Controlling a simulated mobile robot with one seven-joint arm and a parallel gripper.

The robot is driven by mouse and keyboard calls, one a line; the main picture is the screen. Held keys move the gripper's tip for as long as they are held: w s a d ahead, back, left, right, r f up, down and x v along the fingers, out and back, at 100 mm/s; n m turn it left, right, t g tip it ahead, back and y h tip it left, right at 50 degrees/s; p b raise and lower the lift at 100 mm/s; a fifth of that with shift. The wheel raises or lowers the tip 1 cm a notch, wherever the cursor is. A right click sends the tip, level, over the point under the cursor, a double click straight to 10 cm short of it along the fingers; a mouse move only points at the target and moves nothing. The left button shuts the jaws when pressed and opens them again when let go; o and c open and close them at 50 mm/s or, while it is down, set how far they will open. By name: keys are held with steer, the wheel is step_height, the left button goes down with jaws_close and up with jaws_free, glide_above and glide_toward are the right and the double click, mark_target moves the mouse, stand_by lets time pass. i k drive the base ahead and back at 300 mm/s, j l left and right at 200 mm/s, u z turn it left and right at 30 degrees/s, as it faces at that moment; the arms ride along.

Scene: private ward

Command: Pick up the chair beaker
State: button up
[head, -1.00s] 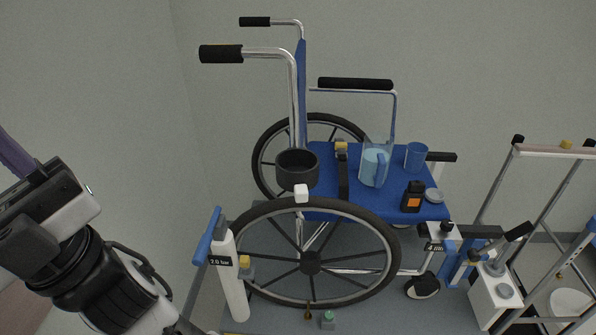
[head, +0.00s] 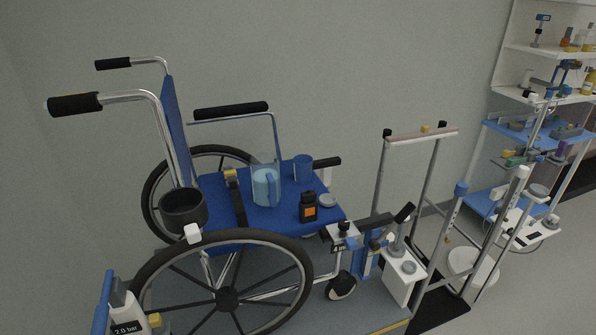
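A blue beaker (head: 303,169) stands upright on the blue seat of the wheelchair (head: 212,235), toward the seat's far right side. A clear jug (head: 265,183) with pale blue content and a blue handle stands just left of it. A dark bottle with an orange label (head: 308,207) and a small grey round lid or dish (head: 327,200) are on the seat in front of it. My gripper does not show in the head view now.
A black cup holder (head: 183,207) hangs at the chair's near side. The black armrest (head: 231,111) rises behind the seat. A walking frame (head: 423,134) and white box (head: 402,277) stand right of the chair. Stocked shelves (head: 548,95) are farther right.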

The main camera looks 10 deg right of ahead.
mark_target(303, 164)
steer(key=i+z, duration=0.75)
steer(key=z, duration=0.2)
steer(key=i+j+z, duration=0.2)
steer(key=i+z, duration=0.25)
steer(key=k, duration=0.1)
